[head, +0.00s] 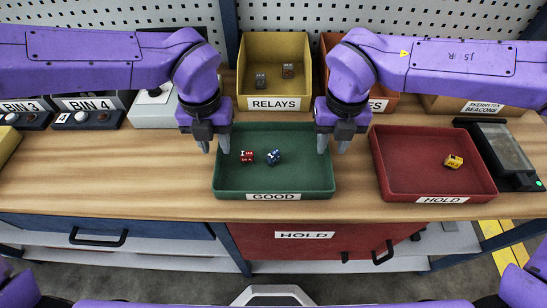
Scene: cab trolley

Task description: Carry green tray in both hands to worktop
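The green tray (304,177), labelled GOOD, lies on the wooden worktop (110,175) near its front edge. A red block (247,157) and a blue block (273,157) lie in it. My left gripper (214,146) is at the tray's left side, fingers apart and pointing down, one on each side of the left wall. My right gripper (332,146) is likewise at the right wall, fingers apart. Both appear open, with a gap to the wall; how low the fingertips are against the rim is hard to tell. Parts of the tray's back corners are hidden by the grippers.
A red HOLD tray (420,185) with a yellow block (453,161) sits to the right, a dark device (505,152) beyond it. A yellow RELAYS bin (273,87) stands behind the green tray. Worktop left of the green tray is clear. Red drawer (270,247) below.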

